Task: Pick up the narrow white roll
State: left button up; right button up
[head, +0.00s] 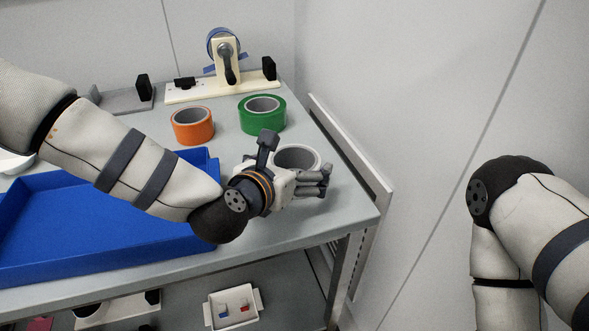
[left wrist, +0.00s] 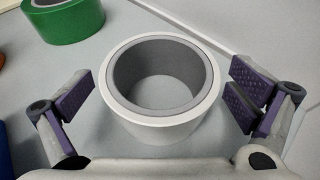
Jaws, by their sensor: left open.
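The narrow white roll (left wrist: 160,128) lies flat on the table, with a grey inner core, in the left wrist view. In the head view the white roll (head: 297,152) is partly hidden behind my left gripper (head: 322,180). Gaps show between both pads and the roll in the left wrist view. The right gripper is out of view; only part of my right arm shows at the right edge of the head view.
A green roll (head: 262,127) and an orange roll (head: 193,140) lie behind on the grey table (head: 330,215). A blue tray (head: 100,235) takes up the table's left. A tape dispenser (head: 222,85) stands at the back. A wall is close on the right.

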pick_arm(q)
jog(key=shift+w+d+f, duration=0.25)
jog(key=shift+w+f, duration=0.05)
jog(key=shift+w, duration=0.15)
jog(key=shift+r, duration=0.1)
jog(key=c, duration=1.3)
